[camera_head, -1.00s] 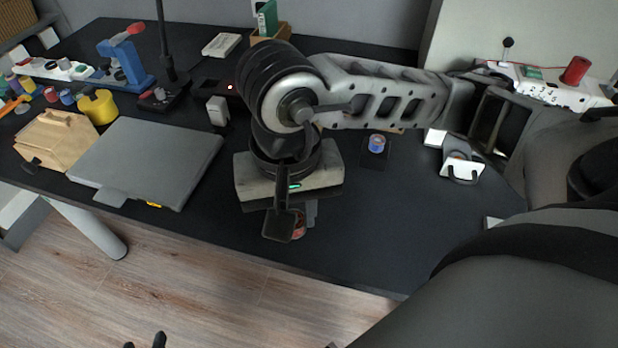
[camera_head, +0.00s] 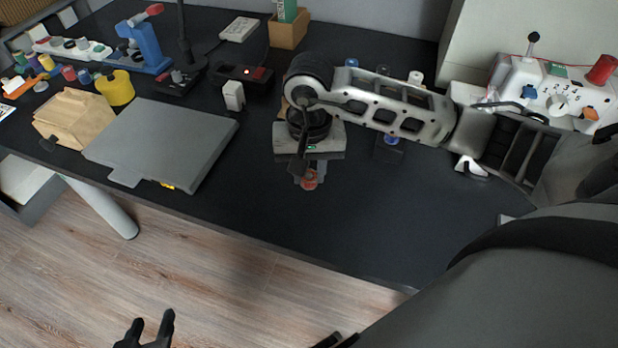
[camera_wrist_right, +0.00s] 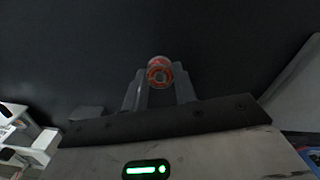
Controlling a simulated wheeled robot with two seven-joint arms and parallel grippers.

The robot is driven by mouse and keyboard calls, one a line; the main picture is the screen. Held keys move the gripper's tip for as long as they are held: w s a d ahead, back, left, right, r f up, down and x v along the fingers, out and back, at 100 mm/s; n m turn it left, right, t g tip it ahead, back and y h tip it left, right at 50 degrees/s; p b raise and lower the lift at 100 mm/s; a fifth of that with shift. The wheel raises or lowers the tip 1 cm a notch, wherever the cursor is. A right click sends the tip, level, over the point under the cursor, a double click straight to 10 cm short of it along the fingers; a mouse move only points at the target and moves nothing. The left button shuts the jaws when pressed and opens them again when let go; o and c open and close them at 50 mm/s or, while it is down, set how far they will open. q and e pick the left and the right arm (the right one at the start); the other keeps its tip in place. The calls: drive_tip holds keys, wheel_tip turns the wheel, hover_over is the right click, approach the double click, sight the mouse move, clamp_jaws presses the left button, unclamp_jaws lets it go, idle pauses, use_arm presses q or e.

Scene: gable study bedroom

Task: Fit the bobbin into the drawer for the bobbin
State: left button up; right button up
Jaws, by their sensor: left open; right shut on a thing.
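The red-orange bobbin (camera_head: 310,181) is in my right gripper (camera_head: 306,176), above the black desk. The right wrist view shows the bobbin (camera_wrist_right: 159,72) end-on, with its round hub facing the camera, at the tips of the two grey fingers of my right gripper (camera_wrist_right: 160,85). The fingers are shut on it. My left gripper (camera_head: 146,328) is open and empty, low in the head view over the wooden floor, away from the desk. I cannot make out which thing is the bobbin's drawer; part of the desk behind my right arm is hidden.
A closed grey laptop-like case (camera_head: 163,142) and a wooden box (camera_head: 75,119) lie on the left of the desk. A white numbered device (camera_head: 548,88) stands at right. The front middle of the desk is clear.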

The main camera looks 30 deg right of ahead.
sight(309, 193)
drive_tip(key=shift+f, duration=1.6)
drive_tip(key=shift+f, duration=0.2)
drive_tip(key=o, duration=0.9)
drive_tip(key=shift+o, duration=0.2)
drive_tip(key=shift+r, duration=0.1)
